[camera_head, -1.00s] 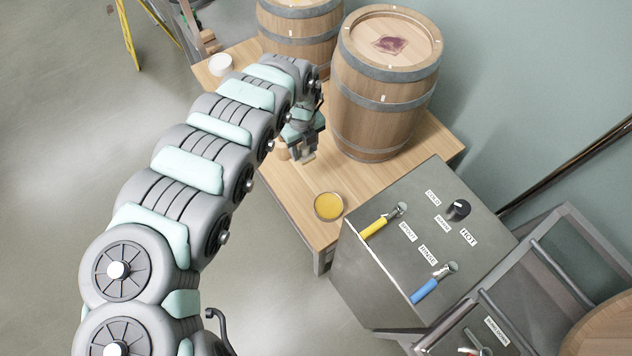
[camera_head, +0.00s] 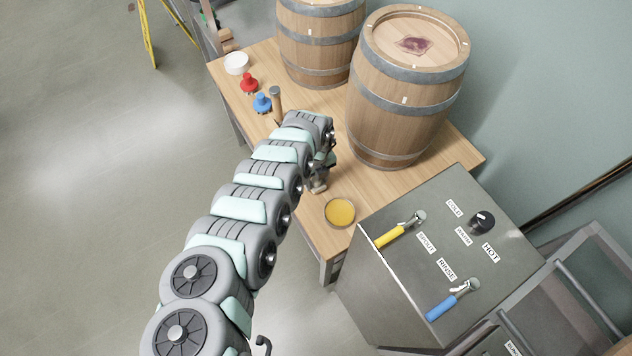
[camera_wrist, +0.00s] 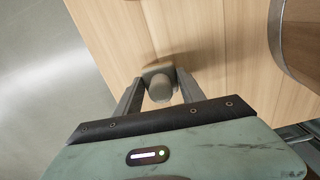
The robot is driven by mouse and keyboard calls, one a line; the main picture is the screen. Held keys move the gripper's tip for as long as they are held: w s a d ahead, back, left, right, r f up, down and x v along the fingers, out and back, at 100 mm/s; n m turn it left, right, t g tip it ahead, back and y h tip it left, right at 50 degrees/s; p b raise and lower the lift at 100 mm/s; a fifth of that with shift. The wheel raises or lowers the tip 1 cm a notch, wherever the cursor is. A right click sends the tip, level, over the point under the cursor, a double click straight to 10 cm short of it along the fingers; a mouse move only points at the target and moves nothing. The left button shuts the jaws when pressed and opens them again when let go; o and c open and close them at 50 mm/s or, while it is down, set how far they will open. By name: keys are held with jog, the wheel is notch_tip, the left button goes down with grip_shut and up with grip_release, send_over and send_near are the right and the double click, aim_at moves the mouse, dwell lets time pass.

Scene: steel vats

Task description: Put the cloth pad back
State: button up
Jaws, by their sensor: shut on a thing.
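My gripper (camera_wrist: 158,95) is shut on a small piece with a grey rounded knob and a beige base, which I take to be the cloth pad (camera_wrist: 157,70). In the wrist view the knob sits between the two fingers, with the pad over the wooden table top (camera_wrist: 215,50). I cannot tell whether it touches the table. In the head view my gripper (camera_head: 318,186) is low over the table, left of the large barrel and just behind the round dish of yellow stuff (camera_head: 340,212). The arm partly hides the gripper there.
Two wooden barrels stand on the table, the nearer one (camera_head: 404,110) with a dark red stain. A white round container (camera_head: 236,63), a red-handled piece (camera_head: 249,84), a blue-handled piece (camera_head: 263,103) and an upright wooden handle (camera_head: 277,98) line the left edge.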

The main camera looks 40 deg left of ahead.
jog(key=shift+f, duration=0.5)
jog(key=shift+f, duration=0.15)
jog(key=o, duration=1.2)
notch_tip(320, 180, up, 12)
jog(key=p, duration=0.3)
jog(key=shift+r+p, duration=0.2)
jog(key=shift+p, duration=0.2)
